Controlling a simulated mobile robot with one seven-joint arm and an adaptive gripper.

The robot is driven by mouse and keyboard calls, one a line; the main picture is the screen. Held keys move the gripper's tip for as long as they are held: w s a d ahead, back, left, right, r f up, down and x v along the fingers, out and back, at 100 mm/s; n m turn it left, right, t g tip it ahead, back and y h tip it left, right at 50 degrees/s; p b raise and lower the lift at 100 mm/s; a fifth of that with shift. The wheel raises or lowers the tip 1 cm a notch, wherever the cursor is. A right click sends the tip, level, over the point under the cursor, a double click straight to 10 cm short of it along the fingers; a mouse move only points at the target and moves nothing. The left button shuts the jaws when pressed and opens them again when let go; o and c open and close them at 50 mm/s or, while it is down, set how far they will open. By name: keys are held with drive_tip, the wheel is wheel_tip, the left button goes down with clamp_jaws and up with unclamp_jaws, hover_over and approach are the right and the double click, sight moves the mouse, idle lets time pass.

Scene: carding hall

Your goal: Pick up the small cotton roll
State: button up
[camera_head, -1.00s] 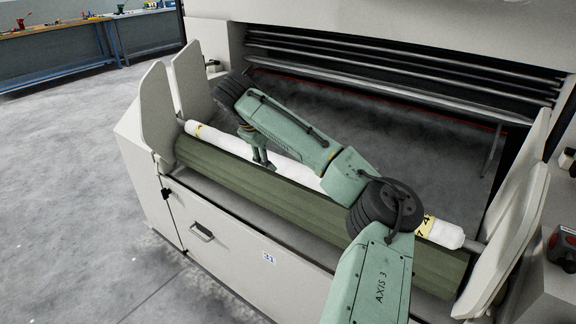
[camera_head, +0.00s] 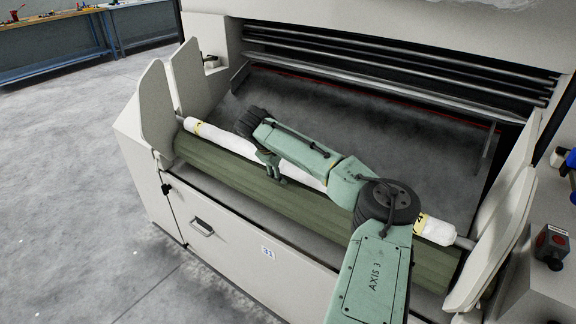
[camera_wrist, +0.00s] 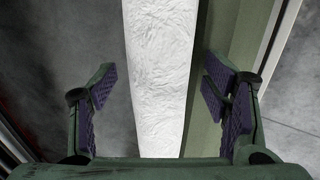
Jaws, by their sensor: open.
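The cotton roll (camera_head: 223,138) is a long white cylinder with yellow marked bands near its ends. It lies along the back of a green ribbed roller (camera_head: 228,172) on the machine. My arm hides part of its middle. My gripper (camera_head: 275,178) is over the roll and roller, left of the roll's middle. In the wrist view my gripper (camera_wrist: 158,88) is open, with one purple-padded finger on each side of the white roll (camera_wrist: 160,70). The green roller (camera_wrist: 207,125) runs beside the roll there.
Pale upright end plates (camera_head: 158,115) flank the roll at the left, with more at the right (camera_head: 497,235). Dark metal bars (camera_head: 400,70) cross the machine behind. A control box with a red button (camera_head: 551,243) is at the right. The floor (camera_head: 70,190) at left is clear.

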clamp_jaws()
idle(0.8)
drive_tip(key=shift+r, duration=0.1)
